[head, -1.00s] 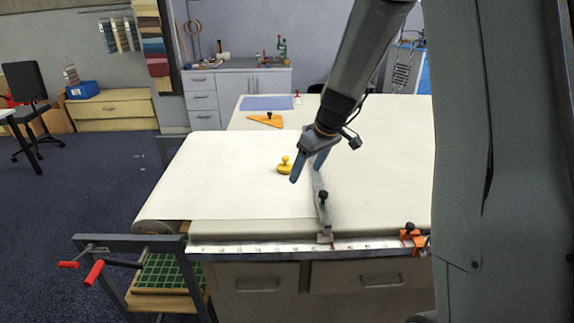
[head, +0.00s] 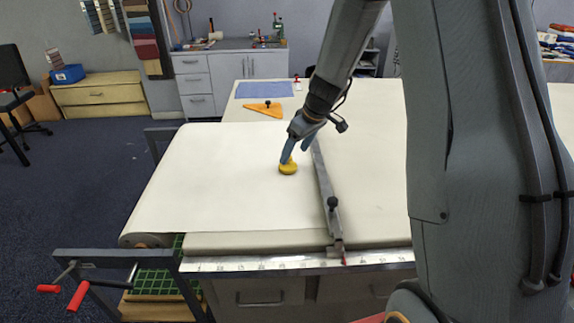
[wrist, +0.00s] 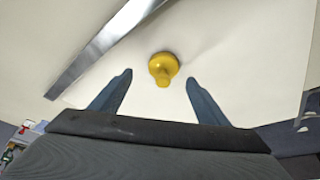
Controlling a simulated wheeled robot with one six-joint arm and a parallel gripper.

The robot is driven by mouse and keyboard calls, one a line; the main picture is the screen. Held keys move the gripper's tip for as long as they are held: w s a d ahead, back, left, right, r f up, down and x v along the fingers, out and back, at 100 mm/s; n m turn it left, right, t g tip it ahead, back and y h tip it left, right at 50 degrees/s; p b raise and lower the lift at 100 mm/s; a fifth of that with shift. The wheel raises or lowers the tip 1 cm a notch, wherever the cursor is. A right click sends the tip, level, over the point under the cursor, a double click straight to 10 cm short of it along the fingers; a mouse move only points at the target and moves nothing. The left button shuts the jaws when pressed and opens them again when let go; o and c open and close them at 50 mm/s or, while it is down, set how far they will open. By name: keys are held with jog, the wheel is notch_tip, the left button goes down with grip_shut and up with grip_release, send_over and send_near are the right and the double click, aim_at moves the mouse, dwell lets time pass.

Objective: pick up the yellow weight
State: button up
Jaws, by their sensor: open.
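The yellow weight (head: 288,169) has a round base and a knob on top. It stands on the cream cloth on the table, left of the metal rail. In the wrist view the yellow weight (wrist: 163,67) lies just beyond and between the fingertips, with a gap on both sides. My gripper (head: 296,155) is open and empty, with its fingers pointing down close above the weight. In the head view a finger hides part of the knob. My gripper (wrist: 159,78) shows both blue-grey fingers apart in the wrist view.
A metal rail (head: 325,190) with a black knob lies across the cloth just right of the weight. An orange triangle (head: 262,109) and a blue mat (head: 264,90) lie farther back. A ruler strip (head: 290,262) runs along the front edge. The cloth left of the weight is clear.

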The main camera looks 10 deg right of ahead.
aim_at(291, 158)
jog(key=p+x, duration=0.2)
jog(key=x, duration=0.1)
jog(key=shift+a+f, duration=0.2)
jog(key=shift+a, duration=0.2)
jog(key=shift+x, duration=0.8)
jog(key=shift+r, duration=0.1)
jog(key=c, duration=1.5)
